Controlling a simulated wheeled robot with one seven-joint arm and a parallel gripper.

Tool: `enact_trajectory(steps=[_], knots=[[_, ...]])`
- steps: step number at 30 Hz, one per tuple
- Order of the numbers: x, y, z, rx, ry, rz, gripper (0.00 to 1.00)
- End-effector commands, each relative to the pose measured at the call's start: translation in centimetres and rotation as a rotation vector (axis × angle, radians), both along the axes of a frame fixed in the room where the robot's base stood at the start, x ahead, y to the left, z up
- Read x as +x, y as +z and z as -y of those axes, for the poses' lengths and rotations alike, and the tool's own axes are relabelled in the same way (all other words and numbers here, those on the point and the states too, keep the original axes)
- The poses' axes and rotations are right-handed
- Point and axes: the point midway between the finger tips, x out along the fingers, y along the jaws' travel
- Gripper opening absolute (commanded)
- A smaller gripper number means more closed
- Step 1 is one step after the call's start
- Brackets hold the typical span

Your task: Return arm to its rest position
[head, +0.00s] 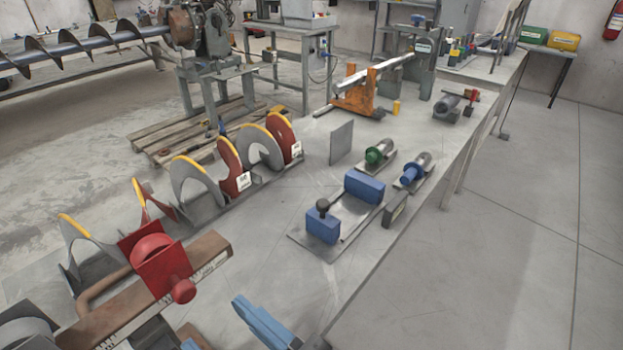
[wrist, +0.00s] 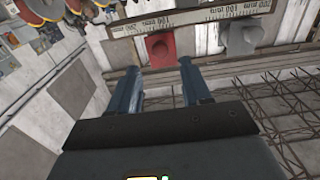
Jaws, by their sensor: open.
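My gripper (wrist: 158,70) is open in the wrist view, its two blue fingers apart with nothing held between them. In the head view my gripper (head: 228,332) shows only as light blue finger parts at the bottom edge; most of the arm is out of frame. Beyond the fingertips in the wrist view is a red block (wrist: 160,48) beside a marked scale (wrist: 185,22). In the head view a red slide with a knob (head: 160,262) sits on a brown scaled bar (head: 215,262), to the left of my fingers.
Auger flights with yellow edges (head: 200,180) stand along the workbench's left side. A blue-block fixture (head: 322,224) and two small clamps, green (head: 376,155) and blue (head: 410,173), stand farther along. An orange stand (head: 358,95) is at the back. The floor to the right is clear.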

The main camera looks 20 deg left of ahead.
Motion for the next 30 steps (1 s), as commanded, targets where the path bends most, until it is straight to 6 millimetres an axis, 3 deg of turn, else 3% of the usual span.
enact_trajectory(steps=[4,7,14,18,22,27,30], knots=[[0.2,-0.7,0.8,-0.001,-0.040,-0.026,0.48],[0.7,-2.3,2.9,-0.003,-0.140,-0.087,0.48],[0.3,-7.7,12.1,-0.017,-0.512,-0.256,0.48],[-1.8,-10.0,18.1,-0.034,-0.724,-0.312,0.48],[-4.7,-11.1,23.3,-0.059,-0.892,-0.331,0.48],[-9.4,-10.8,29.0,-0.100,-1.059,-0.313,0.48],[-12.0,-9.9,31.3,-0.124,-1.120,-0.290,0.48]])
